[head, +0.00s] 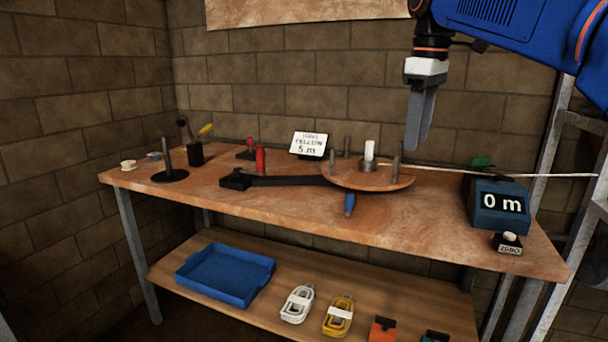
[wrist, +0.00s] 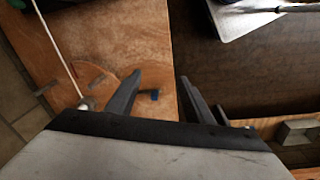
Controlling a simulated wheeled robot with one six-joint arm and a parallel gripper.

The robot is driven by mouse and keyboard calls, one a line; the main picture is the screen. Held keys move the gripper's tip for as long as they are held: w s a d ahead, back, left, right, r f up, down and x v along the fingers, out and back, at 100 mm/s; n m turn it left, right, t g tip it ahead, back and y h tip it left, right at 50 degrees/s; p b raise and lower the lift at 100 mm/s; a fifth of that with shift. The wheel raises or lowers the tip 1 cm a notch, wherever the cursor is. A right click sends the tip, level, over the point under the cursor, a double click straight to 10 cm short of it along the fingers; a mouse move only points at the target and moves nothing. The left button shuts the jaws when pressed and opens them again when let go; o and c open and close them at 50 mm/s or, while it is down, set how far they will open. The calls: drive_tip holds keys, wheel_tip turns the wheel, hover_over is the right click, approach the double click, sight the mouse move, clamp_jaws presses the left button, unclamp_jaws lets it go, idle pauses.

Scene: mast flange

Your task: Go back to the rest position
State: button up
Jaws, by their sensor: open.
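My gripper (head: 420,118) hangs from my blue arm, pointing down, above the right part of the wooden bench (head: 450,225). In the wrist view my gripper (wrist: 165,95) has its two dark fingers apart with nothing between them. In the head view it is clear of the bench, above and to the right of the round wooden disc (head: 345,180). The disc carries upright grey pegs and a white cylinder (head: 369,150). It also shows at the lower left of the wrist view (wrist: 100,92).
A blue meter (head: 497,204) reading "0 m" and a "ZERO" button (head: 508,242) stand at the bench's right end. A pale line (head: 500,173) runs right from the disc. The lower shelf holds a blue tray (head: 225,274) and coiled items. A metal frame stands right.

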drive_tip(key=s+d+f+m+t, duration=0.1)
drive_tip(key=s+f+m, duration=0.2)
drive_tip(key=s+f, duration=0.5)
drive_tip(key=s+d+f+m+t, duration=0.1)
drive_tip(key=s+d+f+m, duration=0.1)
drive_tip(key=s+f, duration=0.6)
drive_tip(key=s+d+f+m+t, duration=0.1)
drive_tip(key=s+f+m, duration=0.4)
drive_tip(key=f, duration=1.3)
drive_tip(key=s+d, duration=0.1)
drive_tip(key=s, duration=0.2)
drive_tip(key=shift+s+d+f+t, duration=0.15)
drive_tip(key=shift+s+f+t, duration=0.1)
drive_tip(key=shift+s+t, duration=0.15)
